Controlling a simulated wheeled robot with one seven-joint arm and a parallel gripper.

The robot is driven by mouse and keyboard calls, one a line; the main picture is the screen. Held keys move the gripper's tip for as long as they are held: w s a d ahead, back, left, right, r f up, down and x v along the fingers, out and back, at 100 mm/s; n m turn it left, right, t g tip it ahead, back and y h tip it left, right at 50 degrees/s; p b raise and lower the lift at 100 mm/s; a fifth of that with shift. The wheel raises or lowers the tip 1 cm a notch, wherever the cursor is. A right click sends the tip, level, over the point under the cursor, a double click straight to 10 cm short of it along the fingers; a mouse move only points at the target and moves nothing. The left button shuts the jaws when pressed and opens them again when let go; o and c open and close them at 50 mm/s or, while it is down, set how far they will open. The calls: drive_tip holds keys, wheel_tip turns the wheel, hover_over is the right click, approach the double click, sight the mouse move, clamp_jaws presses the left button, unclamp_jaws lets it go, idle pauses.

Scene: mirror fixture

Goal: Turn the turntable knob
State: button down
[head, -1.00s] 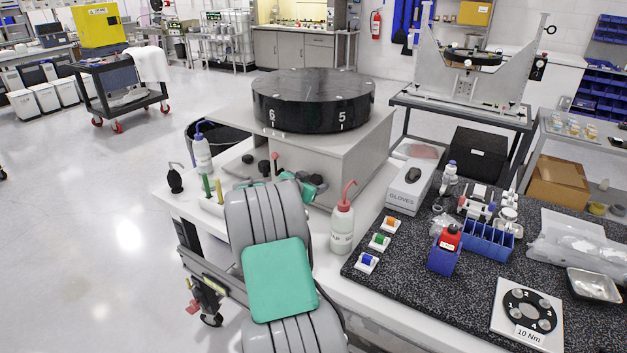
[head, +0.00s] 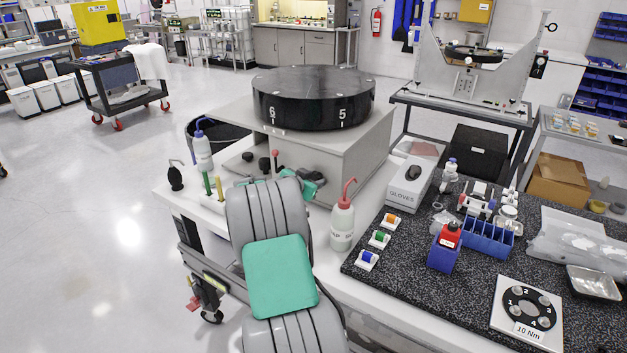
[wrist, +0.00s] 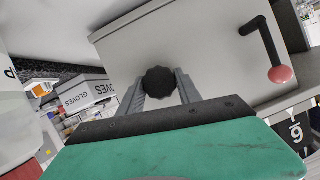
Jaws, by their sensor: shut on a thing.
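The turntable is a thick black disc (head: 313,100) on a grey box-shaped base (head: 345,150), with the numbers 6 and 5 on its near rim. In the wrist view a black scalloped knob (wrist: 159,80) sits on the grey panel (wrist: 205,55). My gripper (wrist: 161,88) has one grey finger on each side of this knob and is shut on it.
A white wash bottle with a red spout (head: 343,222) stands right of my arm. Another bottle (head: 202,152) stands left. A gloves box (head: 411,187) and a dark mat (head: 400,275) with small parts lie right. Open floor lies left.

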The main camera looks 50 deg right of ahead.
drive_tip(key=shift+n+g+b, duration=0.3)
drive_tip(key=shift+b, duration=0.05)
